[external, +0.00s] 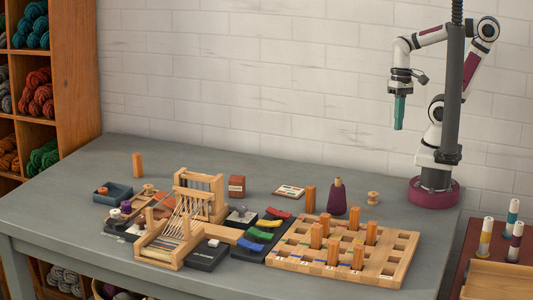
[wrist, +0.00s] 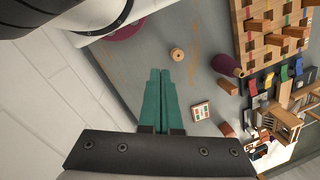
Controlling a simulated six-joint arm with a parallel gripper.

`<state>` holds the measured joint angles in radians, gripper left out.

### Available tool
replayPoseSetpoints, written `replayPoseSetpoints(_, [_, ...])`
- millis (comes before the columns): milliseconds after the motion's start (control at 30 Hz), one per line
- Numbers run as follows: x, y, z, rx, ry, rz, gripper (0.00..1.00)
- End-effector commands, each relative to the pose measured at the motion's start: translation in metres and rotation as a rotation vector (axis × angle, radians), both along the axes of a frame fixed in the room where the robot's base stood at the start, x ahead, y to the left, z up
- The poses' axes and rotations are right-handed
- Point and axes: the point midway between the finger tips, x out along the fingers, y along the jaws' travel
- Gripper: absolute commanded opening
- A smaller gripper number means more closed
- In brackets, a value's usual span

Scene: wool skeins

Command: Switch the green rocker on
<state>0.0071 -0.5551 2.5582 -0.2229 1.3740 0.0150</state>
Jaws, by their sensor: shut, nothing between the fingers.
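The green rocker (external: 259,234) sits on a dark panel in the external view, in a row between a yellow rocker (external: 268,223) and a blue rocker (external: 250,244), with a red rocker (external: 278,213) at the far end. I cannot tell which way the green one is tilted. The row appears small at the right of the wrist view, with the green rocker (wrist: 284,73) among it. My gripper (external: 398,127) has teal fingers, is shut and empty, and hangs high above the back right of the table, far from the rockers. Its fingers (wrist: 160,74) fill the wrist view's middle.
A wooden pegboard (external: 398,268) with several upright blocks stands right of the rockers. A small loom (external: 205,190) stands left of them. A maroon cone (external: 337,198), a spool (external: 373,198) and a picture card (external: 289,191) lie behind.

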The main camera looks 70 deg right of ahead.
Motion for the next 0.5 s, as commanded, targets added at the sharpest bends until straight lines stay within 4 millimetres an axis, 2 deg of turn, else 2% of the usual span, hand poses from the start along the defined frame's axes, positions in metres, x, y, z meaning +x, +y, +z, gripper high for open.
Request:
replayPoseSetpoints(67, [0.014,-0.009,-0.001,-0.049,-0.028,0.035,0.00])
replayPoseSetpoints(133, [0.046,-0.024,-0.002,-0.150,-0.097,0.114,0.00])
replayPoseSetpoints(167, [0.066,-0.031,-0.001,-0.205,-0.143,0.166,0.00])
replayPoseSetpoints(200, [0.098,-0.038,0.001,-0.279,-0.214,0.247,0.00])
replayPoseSetpoints(267, [0.152,-0.037,0.005,-0.375,-0.339,0.393,0.00])
replayPoseSetpoints(300, [0.187,-0.028,0.008,-0.421,-0.425,0.498,0.00])
replayPoseSetpoints(367, [0.235,-0.003,0.012,-0.465,-0.557,0.661,0.00])
replayPoseSetpoints(400, [0.262,0.021,0.012,-0.476,-0.641,0.775,0.00])
replayPoseSetpoints(467, [0.294,0.065,0.010,-0.465,-0.762,0.950,0.00])
replayPoseSetpoints(500, [0.308,0.097,0.006,-0.439,-0.837,1.068,0.00])
